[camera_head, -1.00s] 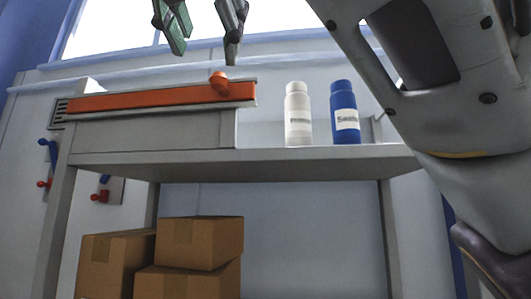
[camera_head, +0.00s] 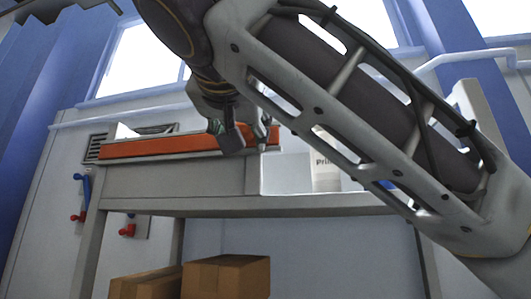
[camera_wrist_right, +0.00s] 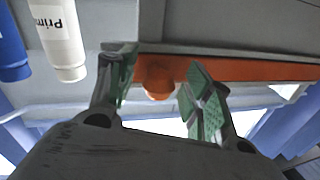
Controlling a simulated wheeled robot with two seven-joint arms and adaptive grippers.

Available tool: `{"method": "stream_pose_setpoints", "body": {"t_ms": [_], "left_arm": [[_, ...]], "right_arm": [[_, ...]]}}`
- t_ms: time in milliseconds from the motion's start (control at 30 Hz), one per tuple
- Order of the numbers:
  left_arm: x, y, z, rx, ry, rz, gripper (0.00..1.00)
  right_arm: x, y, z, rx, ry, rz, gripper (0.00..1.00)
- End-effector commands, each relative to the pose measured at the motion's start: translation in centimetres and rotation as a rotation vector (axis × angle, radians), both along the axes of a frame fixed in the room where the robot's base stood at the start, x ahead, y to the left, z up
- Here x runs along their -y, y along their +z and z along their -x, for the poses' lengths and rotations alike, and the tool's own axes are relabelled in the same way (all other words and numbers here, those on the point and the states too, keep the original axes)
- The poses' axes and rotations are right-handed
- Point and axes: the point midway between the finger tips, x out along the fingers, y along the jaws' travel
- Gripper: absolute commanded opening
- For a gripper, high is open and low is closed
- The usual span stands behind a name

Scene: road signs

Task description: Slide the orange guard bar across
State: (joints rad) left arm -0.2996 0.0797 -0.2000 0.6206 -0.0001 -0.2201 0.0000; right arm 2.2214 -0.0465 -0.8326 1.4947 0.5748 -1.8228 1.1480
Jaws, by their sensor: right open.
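The orange guard bar (camera_head: 160,147) lies lengthwise in a pale rail along the front of a raised box on the shelf. Its round orange knob (camera_wrist_right: 158,82) shows in the right wrist view, near the bar's end. My right gripper (camera_head: 247,136) is at the right end of the bar in the head view, and its fingers hide the knob there. In the right wrist view, my right gripper (camera_wrist_right: 160,88) is open, its green-padded fingers on either side of the knob, with visible gaps. The bar (camera_wrist_right: 250,70) runs off to the right there. My left gripper is not clearly seen.
A white bottle (camera_wrist_right: 57,35) and a blue bottle (camera_wrist_right: 11,45) stand beside the box; my right arm partly covers them in the head view. Cardboard boxes (camera_head: 228,277) sit below the shelf (camera_head: 225,205). Red-and-blue levers (camera_head: 81,197) are on the left wall.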

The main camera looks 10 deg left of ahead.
Motion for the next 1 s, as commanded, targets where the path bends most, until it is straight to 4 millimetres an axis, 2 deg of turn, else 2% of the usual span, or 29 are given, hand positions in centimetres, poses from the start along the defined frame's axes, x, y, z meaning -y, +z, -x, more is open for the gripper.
{"method": "stream_pose_setpoints", "body": {"t_ms": [367,767,1000], "left_arm": [[-0.01,0.09,0.0,0.0,0.0,0.0,0.69],[-0.01,0.09,0.02,0.0,0.0,0.0,0.69],[-0.02,0.07,0.03,-0.001,0.0,0.0,0.69]], "right_arm": [[-0.05,-0.03,-0.4,0.0,0.0,0.0,0.51],[-0.04,-0.02,-0.36,0.001,0.0,-0.001,0.02],[-0.02,-0.03,-0.38,0.001,0.0,-0.001,0.0]]}}
